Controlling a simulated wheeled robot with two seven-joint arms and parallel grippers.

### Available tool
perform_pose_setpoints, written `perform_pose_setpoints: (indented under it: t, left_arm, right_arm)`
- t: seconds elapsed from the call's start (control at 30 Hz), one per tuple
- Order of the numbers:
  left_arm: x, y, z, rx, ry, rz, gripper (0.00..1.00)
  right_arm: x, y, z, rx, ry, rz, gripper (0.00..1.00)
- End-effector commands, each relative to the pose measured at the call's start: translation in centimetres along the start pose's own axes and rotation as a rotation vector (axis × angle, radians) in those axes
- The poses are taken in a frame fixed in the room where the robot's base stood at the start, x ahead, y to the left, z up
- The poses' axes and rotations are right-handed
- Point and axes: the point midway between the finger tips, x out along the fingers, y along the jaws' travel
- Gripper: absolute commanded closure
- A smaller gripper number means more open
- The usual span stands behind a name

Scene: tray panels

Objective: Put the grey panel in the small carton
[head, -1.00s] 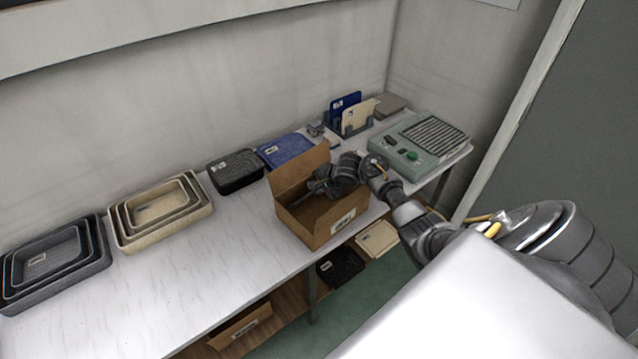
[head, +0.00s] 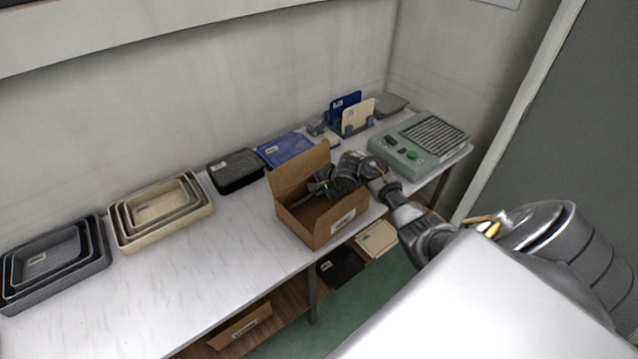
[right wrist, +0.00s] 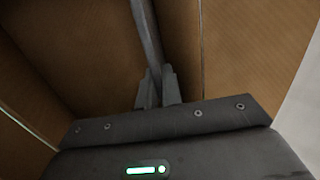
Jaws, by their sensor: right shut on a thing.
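An open cardboard carton (head: 318,231) with a raised back flap stands on the table. My right gripper (head: 318,188) is at the carton's opening, its fingers reaching down inside the walls. In the right wrist view, the right gripper (right wrist: 158,82) is shut on the grey panel (right wrist: 146,30), seen nearly edge-on as a thin strip between brown carton walls (right wrist: 250,50). The panel's lower part is hidden in the head view, and I cannot tell whether it touches the carton's bottom. My left gripper is not in view.
A rack with panels (head: 357,118) and a green-grey device (head: 410,160) stand right. Another carton (head: 240,328) lies below. The table's left front is clear.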

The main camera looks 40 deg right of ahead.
Motion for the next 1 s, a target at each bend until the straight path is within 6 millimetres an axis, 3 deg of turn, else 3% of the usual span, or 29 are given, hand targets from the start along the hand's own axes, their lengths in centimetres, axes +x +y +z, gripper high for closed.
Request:
perform_pose_setpoints:
  t: [0.07, 0.1, 0.27, 0.67, 1.0]
  left_arm:
    - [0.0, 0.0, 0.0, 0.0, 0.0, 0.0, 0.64]
    - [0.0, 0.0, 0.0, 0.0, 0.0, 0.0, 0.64]
    - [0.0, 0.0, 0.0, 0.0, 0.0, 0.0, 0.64]
    - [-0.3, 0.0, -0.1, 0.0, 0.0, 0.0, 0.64]
    - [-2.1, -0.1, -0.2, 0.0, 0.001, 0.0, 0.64]
  right_arm:
    - [0.0, 0.0, 0.0, 0.0, 0.0, 0.0, 1.0]
    - [0.0, 0.0, 0.0, 0.0, 0.0, 0.0, 0.89]
    - [0.0, 0.0, 0.0, 0.0, 0.0, 0.0, 0.68]
    - [-0.9, -0.1, 0.0, 0.001, 0.0, 0.0, 0.68]
    - [-7.5, -0.3, 0.0, -0.001, 0.001, -0.003, 0.68]
